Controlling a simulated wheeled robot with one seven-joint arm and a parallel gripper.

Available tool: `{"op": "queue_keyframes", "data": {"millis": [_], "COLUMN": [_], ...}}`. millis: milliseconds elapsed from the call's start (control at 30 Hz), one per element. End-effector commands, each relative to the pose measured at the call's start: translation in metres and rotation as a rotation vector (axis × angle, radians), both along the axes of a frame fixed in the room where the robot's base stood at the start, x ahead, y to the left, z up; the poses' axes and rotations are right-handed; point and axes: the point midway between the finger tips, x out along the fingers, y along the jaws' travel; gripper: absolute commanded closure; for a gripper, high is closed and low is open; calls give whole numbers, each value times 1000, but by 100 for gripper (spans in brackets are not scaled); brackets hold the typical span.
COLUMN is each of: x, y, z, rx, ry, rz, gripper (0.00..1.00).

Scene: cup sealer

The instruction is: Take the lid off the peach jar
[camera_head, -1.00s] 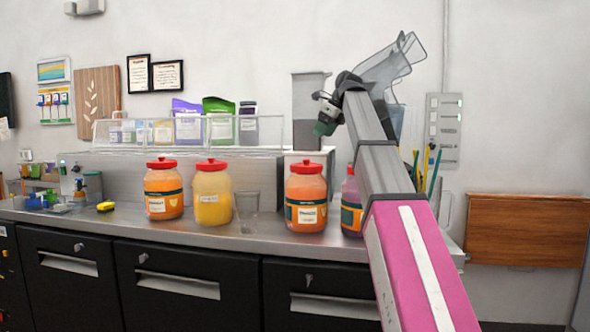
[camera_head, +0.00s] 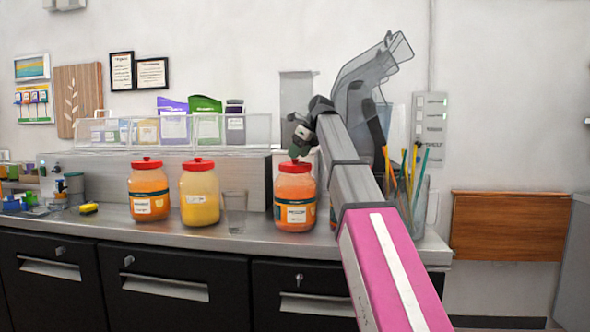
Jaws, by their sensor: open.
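A left jar (camera_head: 149,195) holds orange contents, a middle jar (camera_head: 200,198) yellow, and a right jar (camera_head: 295,205) orange. The label print is too small to read surely, so I cannot tell for certain which is the peach jar. All three have their lids on. My gripper (camera_head: 297,154) is open, pointing down just above the red lid (camera_head: 294,167) of the right jar. The fingers are small and dark, and I cannot tell whether they touch the lid.
A clear empty cup (camera_head: 235,212) stands between the middle and right jars. A clear rack (camera_head: 175,130) with pouches and containers sits behind. A holder with several coloured sticks (camera_head: 412,185) is to the right of my arm. A yellow sponge (camera_head: 89,208) lies at left.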

Motion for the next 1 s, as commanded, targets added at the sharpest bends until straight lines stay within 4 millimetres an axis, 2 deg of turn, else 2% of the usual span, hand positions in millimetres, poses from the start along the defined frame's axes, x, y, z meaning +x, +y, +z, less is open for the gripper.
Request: {"op": "queue_keyframes", "data": {"millis": [100,333,367,500,533,833,1000], "x": [4,5,5,5,5,5,6], "y": [6,7,7,7,7,7,7], "z": [-13,-15,-15,-15,-15,-14,-6], "rx": [0,0,0,0,0,0,0], "ry": [1,0,0,0,0,0,0], "rz": [0,0,0,0,0,0,0], "gripper": [39,39,42,88,93,93,93]}}
